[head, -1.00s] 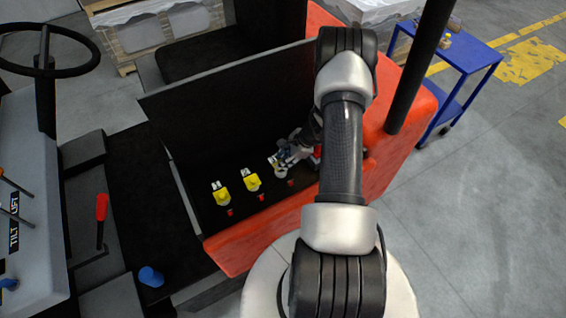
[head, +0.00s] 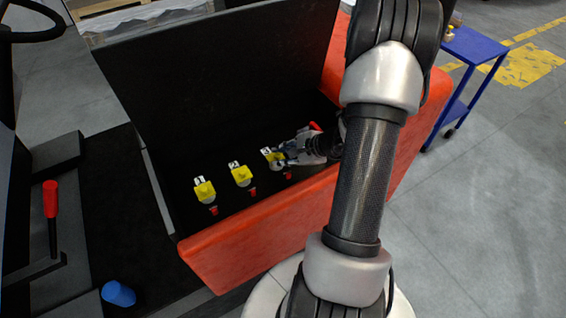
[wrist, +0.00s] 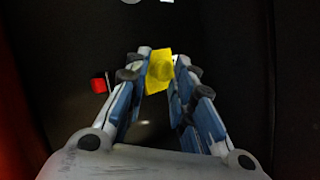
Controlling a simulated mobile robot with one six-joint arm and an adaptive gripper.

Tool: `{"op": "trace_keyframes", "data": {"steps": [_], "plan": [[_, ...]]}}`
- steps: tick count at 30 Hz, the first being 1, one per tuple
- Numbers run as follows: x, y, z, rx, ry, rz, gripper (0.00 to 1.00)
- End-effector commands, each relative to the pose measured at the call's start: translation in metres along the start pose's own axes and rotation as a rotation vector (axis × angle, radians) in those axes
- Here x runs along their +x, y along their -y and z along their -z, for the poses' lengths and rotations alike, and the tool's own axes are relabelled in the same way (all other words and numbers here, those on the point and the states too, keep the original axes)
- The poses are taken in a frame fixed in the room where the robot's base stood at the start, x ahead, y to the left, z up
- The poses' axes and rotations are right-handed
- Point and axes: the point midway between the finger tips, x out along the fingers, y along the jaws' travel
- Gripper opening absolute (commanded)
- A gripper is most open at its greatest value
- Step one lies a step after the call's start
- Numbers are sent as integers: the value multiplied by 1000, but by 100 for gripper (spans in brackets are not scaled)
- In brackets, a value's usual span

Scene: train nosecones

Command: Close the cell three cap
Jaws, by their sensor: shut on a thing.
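A row of yellow caps with white tops stands in the dark, open battery compartment (head: 200,75): one cap at the left (head: 204,191), one in the middle (head: 241,174), and the cell three cap (head: 275,158) at the right. My gripper (head: 280,159) reaches in from the right and is at the right cap, partly hiding it. In the wrist view the yellow cap (wrist: 158,72) lies between my fingertips (wrist: 159,70), and the fingers are shut on it. The opening beneath the cap is hidden, so its seating cannot be told.
Small red pieces (head: 252,191) sit in front of the caps; one also shows left of my fingers in the wrist view (wrist: 98,83). The orange-red truck wall (head: 270,225) borders the compartment in front. A blue cart (head: 470,55) stands at the right on open floor.

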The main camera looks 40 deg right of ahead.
Motion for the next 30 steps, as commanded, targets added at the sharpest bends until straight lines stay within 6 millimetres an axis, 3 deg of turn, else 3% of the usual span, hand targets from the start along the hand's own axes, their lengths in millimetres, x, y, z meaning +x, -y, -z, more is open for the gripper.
{"op": "trace_keyframes", "data": {"steps": [20,21,27,30], "plan": [[-1,6,-1,-16,17,44,0],[-1,6,-1,-16,17,44,24],[0,4,-1,-15,17,40,37],[0,3,-1,-14,17,38,38]]}}
